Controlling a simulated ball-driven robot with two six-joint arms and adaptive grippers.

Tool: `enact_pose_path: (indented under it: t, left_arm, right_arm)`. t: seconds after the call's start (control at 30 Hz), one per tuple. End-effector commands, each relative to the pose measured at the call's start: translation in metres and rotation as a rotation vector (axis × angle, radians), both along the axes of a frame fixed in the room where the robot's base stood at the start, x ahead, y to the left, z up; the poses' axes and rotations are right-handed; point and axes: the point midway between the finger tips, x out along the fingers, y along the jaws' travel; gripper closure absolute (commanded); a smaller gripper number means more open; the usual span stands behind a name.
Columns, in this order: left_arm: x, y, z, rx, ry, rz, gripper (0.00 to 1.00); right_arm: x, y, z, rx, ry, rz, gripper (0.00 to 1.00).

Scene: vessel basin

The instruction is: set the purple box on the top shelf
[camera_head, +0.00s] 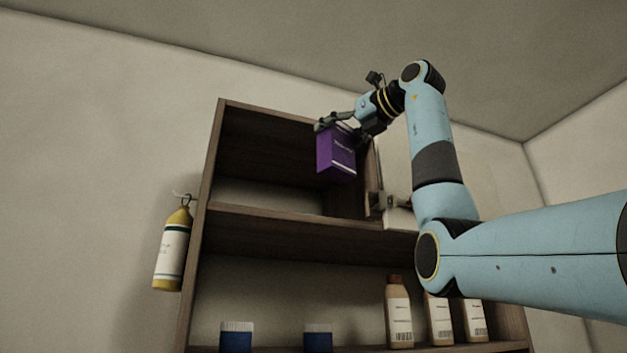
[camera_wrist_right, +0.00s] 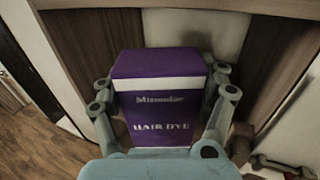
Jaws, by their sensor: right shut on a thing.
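The purple box (camera_head: 336,155) is held in my right gripper (camera_head: 338,123) in front of the open top compartment of the brown shelf unit (camera_head: 275,216). In the right wrist view the purple box (camera_wrist_right: 160,105) has a white band and reads "HAIR DYE". The fingers of my right gripper (camera_wrist_right: 162,100) are closed on its two sides. In the head view the box hangs above the level of the upper shelf board, with a gap below it. I cannot tell how deep it is inside the compartment. My left gripper is not in view.
A yellow bottle (camera_head: 173,248) hangs on the left outside of the unit. The lower shelf holds blue-and-white jars (camera_head: 236,338) and several tan bottles (camera_head: 399,315). The left part of the top compartment looks empty. A pale panel (camera_head: 398,165) stands behind my right arm.

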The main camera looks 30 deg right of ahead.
Motion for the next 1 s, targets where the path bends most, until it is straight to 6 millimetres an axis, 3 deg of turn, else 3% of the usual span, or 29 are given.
enact_pose_path:
  t: [0.17,0.4,0.5,0.9,1.0]
  left_arm:
    - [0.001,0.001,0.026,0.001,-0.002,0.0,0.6]
    - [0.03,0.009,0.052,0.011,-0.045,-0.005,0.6]
    - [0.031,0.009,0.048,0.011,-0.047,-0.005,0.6]
    - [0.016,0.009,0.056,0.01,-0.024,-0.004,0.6]
    - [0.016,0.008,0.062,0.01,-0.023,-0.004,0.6]
  right_arm:
    - [0.049,-0.011,0.004,0.002,0.003,0.001,0.71]
    - [0.098,-0.023,0.003,0.001,0.002,0.002,0.71]
    - [0.096,-0.023,-0.019,-0.002,0.0,-0.001,0.71]
    - [0.095,-0.023,-0.065,-0.002,0.001,0.0,0.71]
    - [0.098,-0.023,-0.068,-0.001,-0.001,0.001,0.71]
